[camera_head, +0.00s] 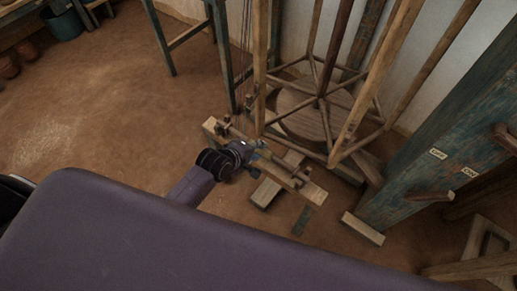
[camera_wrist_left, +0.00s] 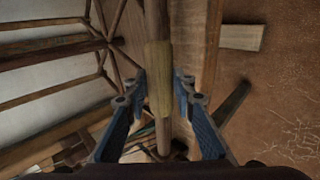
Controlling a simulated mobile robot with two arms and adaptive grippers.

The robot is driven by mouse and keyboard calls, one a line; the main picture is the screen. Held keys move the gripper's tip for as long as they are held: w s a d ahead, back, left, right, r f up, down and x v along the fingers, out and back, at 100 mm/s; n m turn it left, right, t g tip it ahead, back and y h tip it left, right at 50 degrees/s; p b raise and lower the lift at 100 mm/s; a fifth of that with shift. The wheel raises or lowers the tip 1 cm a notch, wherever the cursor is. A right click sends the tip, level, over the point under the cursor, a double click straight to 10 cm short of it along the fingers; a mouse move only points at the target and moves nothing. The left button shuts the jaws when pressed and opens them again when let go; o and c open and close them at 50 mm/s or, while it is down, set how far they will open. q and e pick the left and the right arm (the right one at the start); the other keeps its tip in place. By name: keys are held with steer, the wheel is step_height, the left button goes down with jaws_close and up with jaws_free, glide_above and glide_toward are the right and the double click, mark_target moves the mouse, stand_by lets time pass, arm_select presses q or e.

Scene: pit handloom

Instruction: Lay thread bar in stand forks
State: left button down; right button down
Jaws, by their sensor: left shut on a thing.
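The thread bar (camera_wrist_left: 158,80), a round wooden rod with a thicker pale section, runs lengthwise between the blue fingers of my left gripper (camera_wrist_left: 160,112) in the left wrist view. In the head view my left gripper (camera_head: 252,153) is shut on it, low over the middle of the wooden stand (camera_head: 315,193). The stand is a pale plank on a foot, with a small fork (camera_head: 222,127) near its far-left end and another (camera_head: 301,175) near its right end. My gripper hides much of the bar there, and I cannot tell whether its ends touch the forks. My right gripper is out of view.
A tall wooden reel frame (camera_head: 330,100) with a round disc (camera_head: 303,115) stands close behind the stand. A blue-green loom post (camera_head: 440,150) with pegs rises at the right.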

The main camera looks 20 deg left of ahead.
arm_select(q)
steer(key=c, duration=1.5)
jaws_free()
steer(key=shift+c, duration=0.2)
steer(key=v, duration=1.2)
steer(key=shift+f, duration=0.1)
steer(key=s+a+f+m+g+y, duration=0.15)
steer(key=s+f, duration=0.25)
steer(key=f, duration=0.5)
steer(key=s+a+f+m+g, duration=0.1)
steer(key=s+a+f+m, duration=0.2)
steer(key=f, duration=0.6)
steer(key=s+f+m+g+y, duration=0.1)
steer(key=s+f+m, duration=0.25)
steer(key=f, duration=0.45)
steer(key=s+f+m+g, duration=0.1)
steer(key=s+f+m, duration=0.2)
steer(key=s, duration=0.5)
steer(key=s+f+m+g, duration=0.1)
steer(key=s+f+m, duration=0.1)
steer(key=s+f, duration=0.4)
steer(key=s+a+f+m+g, duration=0.1)
steer(key=s+f, duration=0.4)
steer(key=s, duration=0.5)
steer(key=m+g+p, duration=0.1)
steer(key=m, duration=0.1)
steer(key=shift+s+m, duration=0.3)
steer(key=shift+s, duration=0.05)
